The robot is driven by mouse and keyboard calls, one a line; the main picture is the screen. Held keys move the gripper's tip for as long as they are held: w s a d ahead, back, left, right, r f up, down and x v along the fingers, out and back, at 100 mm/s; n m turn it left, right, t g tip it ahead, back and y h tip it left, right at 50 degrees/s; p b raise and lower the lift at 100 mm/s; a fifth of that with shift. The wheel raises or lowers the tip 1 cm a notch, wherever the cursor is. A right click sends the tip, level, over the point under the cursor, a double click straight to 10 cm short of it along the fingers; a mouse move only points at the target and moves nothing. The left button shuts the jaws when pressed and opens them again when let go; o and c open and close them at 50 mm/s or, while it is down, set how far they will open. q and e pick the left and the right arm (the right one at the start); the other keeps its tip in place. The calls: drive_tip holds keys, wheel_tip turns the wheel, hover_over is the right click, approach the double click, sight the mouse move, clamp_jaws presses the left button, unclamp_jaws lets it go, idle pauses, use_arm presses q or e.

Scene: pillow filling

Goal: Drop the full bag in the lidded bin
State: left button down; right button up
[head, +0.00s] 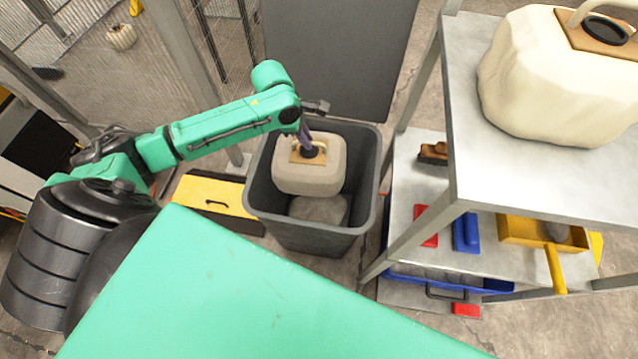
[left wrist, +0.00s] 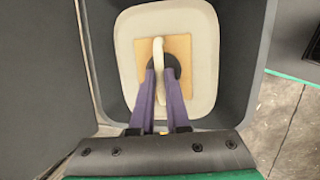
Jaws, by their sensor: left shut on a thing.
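The full bag (head: 310,178) is a beige, rounded block with a tan patch, a dark round collar and a pale handle on top. It hangs upright within the mouth of the dark grey bin (head: 312,238), its top near rim height. A grey lump (head: 320,209) shows lower inside the bin. My left gripper (head: 308,150) is shut on the bag's handle from above. In the left wrist view, the purple fingers (left wrist: 165,100) close on the handle, with the bag (left wrist: 202,60) below and bin walls around it. My right gripper is not in view.
A large grey panel (head: 340,55) stands behind the bin; I cannot tell if it is the lid. A metal shelf (head: 545,175) stands right, with a big cream bag (head: 540,85) on top and brushes and trays below. A yellow-topped box (head: 215,193) lies left of the bin.

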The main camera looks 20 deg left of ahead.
use_arm(q)
drive_tip(key=shift+w+r, duration=0.1)
drive_tip(key=shift+r, duration=0.05)
drive_tip(key=c, duration=0.8)
unclamp_jaws()
drive_tip(key=p+v, duration=0.2)
drive_tip(key=v, duration=1.2)
drive_tip(key=shift+r+p, duration=0.25)
drive_tip(key=shift+p, duration=0.15)
drive_tip(key=shift+s, duration=0.2)
